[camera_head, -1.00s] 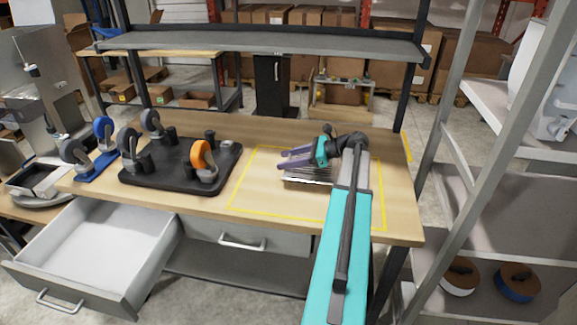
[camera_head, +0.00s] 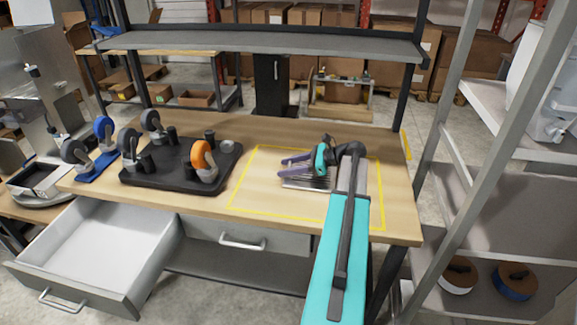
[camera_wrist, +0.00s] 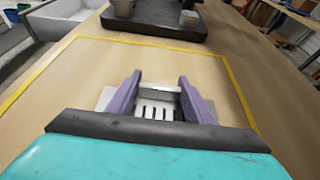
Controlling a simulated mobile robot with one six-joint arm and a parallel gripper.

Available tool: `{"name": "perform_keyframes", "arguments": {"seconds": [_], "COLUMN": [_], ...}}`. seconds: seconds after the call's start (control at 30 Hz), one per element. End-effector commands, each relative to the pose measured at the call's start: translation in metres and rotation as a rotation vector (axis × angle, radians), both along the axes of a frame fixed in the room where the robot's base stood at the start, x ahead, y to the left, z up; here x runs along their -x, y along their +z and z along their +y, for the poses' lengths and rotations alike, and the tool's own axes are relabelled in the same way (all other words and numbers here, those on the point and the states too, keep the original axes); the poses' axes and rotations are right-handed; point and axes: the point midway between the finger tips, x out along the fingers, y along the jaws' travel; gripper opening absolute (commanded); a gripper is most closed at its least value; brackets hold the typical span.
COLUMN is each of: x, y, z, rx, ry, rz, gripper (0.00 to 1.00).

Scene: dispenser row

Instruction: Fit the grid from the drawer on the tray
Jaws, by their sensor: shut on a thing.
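My gripper (camera_head: 284,167) is over the yellow-outlined area of the workbench, its purple fingers pointing left. In the wrist view my gripper (camera_wrist: 160,80) is shut on a pale metal grid (camera_wrist: 157,110) with dark slots, held between the fingers. A grey metal tray (camera_wrist: 105,98) shows beneath, its edges visible on both sides of the fingers. In the head view the tray (camera_head: 300,185) sits low under my gripper. Whether the grid touches the tray or is seated in it cannot be told. The open drawer (camera_head: 95,245) at lower left looks empty.
A black board (camera_head: 165,185) with several caster wheels stands left of the outlined area. A blue caster stand (camera_head: 95,168) is farther left. A grey shelf (camera_head: 250,45) spans above the bench. A metal rack (camera_head: 470,150) stands at right. The outlined area is otherwise clear.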

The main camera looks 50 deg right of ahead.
Motion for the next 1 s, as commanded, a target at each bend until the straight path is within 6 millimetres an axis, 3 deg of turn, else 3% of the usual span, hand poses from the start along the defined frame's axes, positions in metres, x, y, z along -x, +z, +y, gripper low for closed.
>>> {"name": "perform_keyframes", "arguments": {"seconds": [0.33, 0.37, 0.47, 1.0], "x": [-0.0005, -0.0003, -0.0004, 0.0066], "y": [-0.0018, -0.0020, -0.0020, 0.0029], "z": [0.0003, 0.0003, 0.0004, -0.0046], "rx": [0.000, 0.001, 0.001, 0.001], "ry": [0.000, 0.000, 0.000, -0.001], "rz": [-0.001, 0.000, 0.000, -0.001], "gripper": [0.18, 0.52, 0.65, 0.65]}}
